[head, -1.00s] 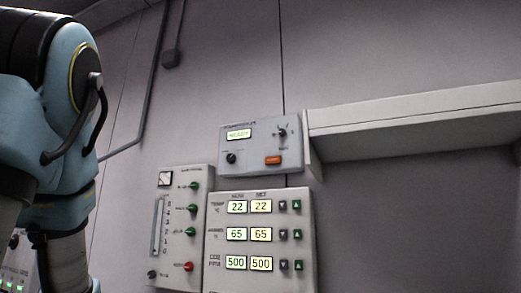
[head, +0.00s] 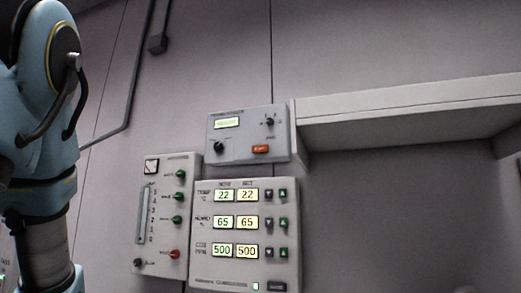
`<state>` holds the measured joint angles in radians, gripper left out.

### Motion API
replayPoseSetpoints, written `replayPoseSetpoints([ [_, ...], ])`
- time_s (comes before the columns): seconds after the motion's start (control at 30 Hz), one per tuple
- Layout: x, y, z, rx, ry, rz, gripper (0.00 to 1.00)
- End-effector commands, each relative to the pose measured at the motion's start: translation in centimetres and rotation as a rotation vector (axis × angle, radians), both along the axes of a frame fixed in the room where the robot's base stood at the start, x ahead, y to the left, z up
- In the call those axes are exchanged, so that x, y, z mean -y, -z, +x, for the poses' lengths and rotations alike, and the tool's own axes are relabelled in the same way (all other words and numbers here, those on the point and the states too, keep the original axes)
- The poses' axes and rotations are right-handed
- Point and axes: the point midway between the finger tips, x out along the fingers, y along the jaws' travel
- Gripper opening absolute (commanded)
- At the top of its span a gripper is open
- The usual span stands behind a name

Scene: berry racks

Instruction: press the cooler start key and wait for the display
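A grey control box (head: 248,134) is fixed high on the wall, near the middle of the head view. It has a small lit green display (head: 227,123) whose text is too small to read. An orange key (head: 260,149) sits at its lower right, with a label too blurred to read. Two black knobs are also on it, one at lower left (head: 218,147) and one at upper right (head: 269,122). My arm stands at the left edge of the view, well apart from the box. My gripper is outside the view.
Below hangs a larger panel (head: 245,268) with lit readouts of 22, 65 and 500 and arrow buttons. Left of it is a panel (head: 146,258) with green and red knobs. A pale ledge (head: 400,110) juts out at right. A conduit (head: 135,75) runs up the wall.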

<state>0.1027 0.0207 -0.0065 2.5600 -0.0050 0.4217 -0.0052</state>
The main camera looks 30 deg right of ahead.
Motion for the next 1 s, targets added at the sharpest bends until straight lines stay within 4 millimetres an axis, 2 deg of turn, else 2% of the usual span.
replayPoseSetpoints([
  [0.07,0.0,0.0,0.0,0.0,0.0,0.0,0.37],
  [0.4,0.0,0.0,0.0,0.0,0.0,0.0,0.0],
  [1.0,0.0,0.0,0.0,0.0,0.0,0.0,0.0],
])
